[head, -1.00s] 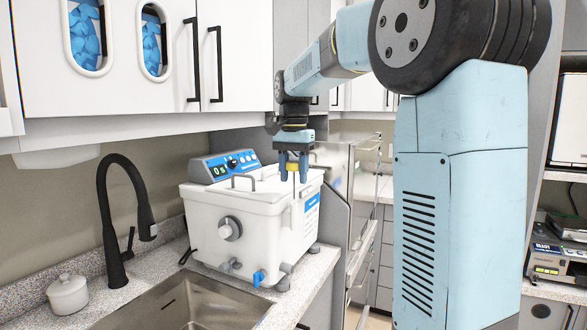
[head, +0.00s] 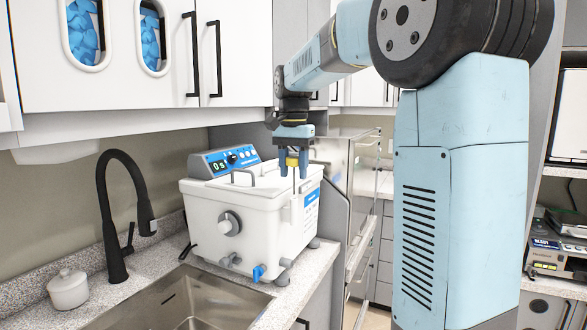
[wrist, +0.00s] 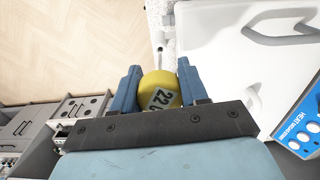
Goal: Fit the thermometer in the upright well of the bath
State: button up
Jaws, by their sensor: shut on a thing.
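The thermometer (wrist: 160,92) has a yellow round head with printed digits, which lies between my gripper's blue fingers in the wrist view. My gripper (head: 292,172) is shut on this head and points down over the front right side of the bath. A thin stem hangs below the fingers in the head view. The bath (head: 238,212) is a white box with a lid and a blue control panel. A pale upright tube, which looks like the well (head: 296,212), is on its right side, just below the stem. I cannot tell whether the stem's tip is inside it.
A sink (head: 185,302) and a black tap (head: 115,215) are left of and in front of the bath. A lidded white jar (head: 68,288) stands on the counter. Wall cabinets (head: 150,55) hang above. A metal door (head: 355,195) stands right of the bath.

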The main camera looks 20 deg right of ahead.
jog(key=shift+f, duration=1.6)
dwell(0.7)
jog(key=shift+r, duration=0.2)
jog(key=shift+r, duration=1.15)
jog(key=shift+f, duration=1.35)
dwell(1.1)
jog(key=o, duration=1.1)
notch_tip(320, 180, up, 14)
jog(key=shift+f, duration=0.1)
